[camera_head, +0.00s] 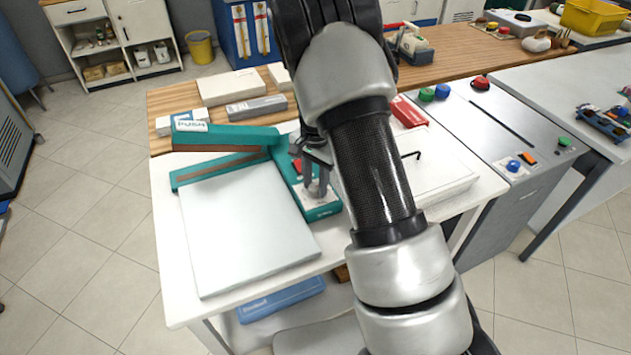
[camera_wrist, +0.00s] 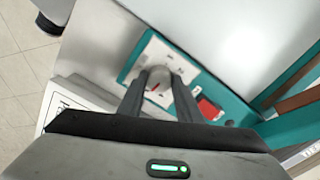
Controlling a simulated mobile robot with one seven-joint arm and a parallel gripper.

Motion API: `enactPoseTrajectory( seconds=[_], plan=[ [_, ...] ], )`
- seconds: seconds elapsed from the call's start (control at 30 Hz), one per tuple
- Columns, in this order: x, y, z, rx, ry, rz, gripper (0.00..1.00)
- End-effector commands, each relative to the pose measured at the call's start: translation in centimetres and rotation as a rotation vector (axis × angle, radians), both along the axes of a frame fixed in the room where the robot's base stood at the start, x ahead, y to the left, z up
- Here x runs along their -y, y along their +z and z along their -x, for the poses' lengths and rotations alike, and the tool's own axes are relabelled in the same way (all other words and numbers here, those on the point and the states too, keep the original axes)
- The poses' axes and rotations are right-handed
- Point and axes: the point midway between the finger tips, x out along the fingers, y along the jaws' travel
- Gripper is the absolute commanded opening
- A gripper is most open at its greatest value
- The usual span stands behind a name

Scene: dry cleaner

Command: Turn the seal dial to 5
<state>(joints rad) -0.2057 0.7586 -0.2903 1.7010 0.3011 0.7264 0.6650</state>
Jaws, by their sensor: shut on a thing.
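The teal heat sealer (camera_head: 310,203) stands on the white table, with its long press arm (camera_head: 228,134) raised at the back left. The seal dial (camera_wrist: 158,88) sits on a white scale plate on the sealer's teal control panel, beside a red switch (camera_wrist: 208,108). My gripper (camera_head: 318,188) reaches down over the panel, and in the wrist view its fingers (camera_wrist: 158,90) are shut on the dial, one on each side. The scale marks are too small to read, so the dial's setting cannot be told. In the head view the fingers hide most of the dial.
A light grey plate (camera_head: 245,230) lies left of the panel. Boxes (camera_head: 230,87) stand behind the sealer. To the right are a white board (camera_head: 437,170) with a black hook-shaped piece and a grey console (camera_head: 520,125) with coloured buttons. A blue case (camera_head: 282,300) lies below the table.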

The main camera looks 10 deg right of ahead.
Motion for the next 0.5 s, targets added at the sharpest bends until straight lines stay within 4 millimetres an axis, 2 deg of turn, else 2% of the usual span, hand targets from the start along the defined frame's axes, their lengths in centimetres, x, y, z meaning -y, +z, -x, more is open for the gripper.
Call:
enactPoseTrajectory(
  seconds=[0.5],
  plan=[
    [0.03,0.08,-0.09,0.003,-0.055,0.000,0.09]
  ],
)
